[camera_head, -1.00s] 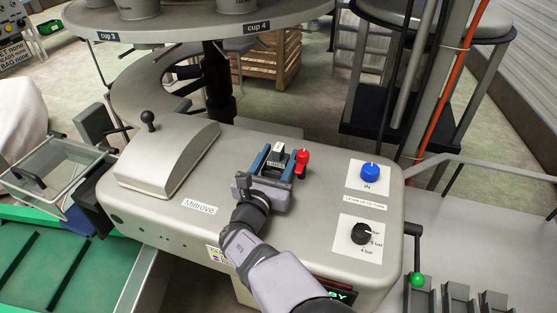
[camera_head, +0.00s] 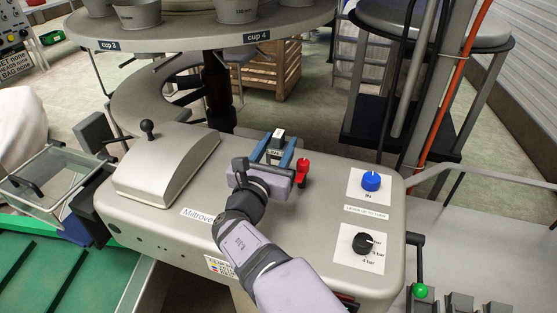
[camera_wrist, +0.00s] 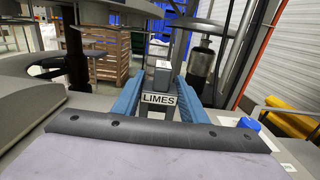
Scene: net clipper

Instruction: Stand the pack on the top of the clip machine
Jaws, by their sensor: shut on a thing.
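The pack (camera_head: 277,140) is a small dark block with a pale top and a white label. In the wrist view the pack (camera_wrist: 161,76) stands roughly upright, and its label reads LIMES. My gripper (camera_head: 273,154) has blue fingers shut on the two sides of the pack; the fingers (camera_wrist: 160,95) also show in the wrist view. The clip machine (camera_head: 320,225) is a big grey rounded box with a flat top, marked Miltrove. My gripper holds the pack over the far middle part of this top. The pack's underside is hidden, so I cannot tell whether it touches.
A red knob (camera_head: 303,168) is close right of my gripper. A blue knob (camera_head: 371,181) and a black dial (camera_head: 362,243) are farther right. A raised grey cover (camera_head: 165,170) with a black lever is on the left. A round table (camera_head: 190,38) with cups overhangs behind.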

